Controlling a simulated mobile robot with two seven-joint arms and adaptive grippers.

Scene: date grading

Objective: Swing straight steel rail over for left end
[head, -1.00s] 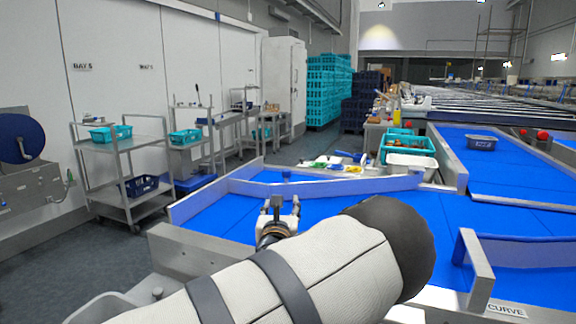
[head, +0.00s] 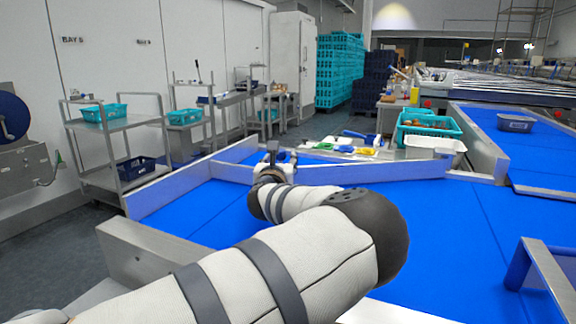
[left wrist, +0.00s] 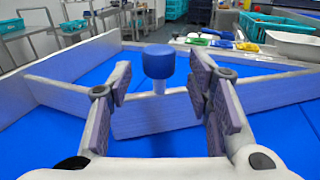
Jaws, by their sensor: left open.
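The straight steel rail (head: 370,177) lies across the blue belt, running at an angle from the left side wall; my arm hides part of it in the head view. It shows in the left wrist view (left wrist: 155,118) with a blue knob (left wrist: 159,62) standing upright on a short post. My left gripper (head: 272,151) is open and empty at the rail. In the left wrist view its fingers (left wrist: 161,82) stand on either side of the knob, with gaps to both; how far the knob lies beyond the fingertips is hard to tell. My right gripper is out of view.
Another steel-and-blue rail (head: 550,280) stands at the right. Behind the belt's back wall lie coloured tools (head: 350,150), a teal crate (head: 400,130) and a white tray (head: 435,146). A grey-blue tub (head: 515,122) sits on the far belt. Carts stand left.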

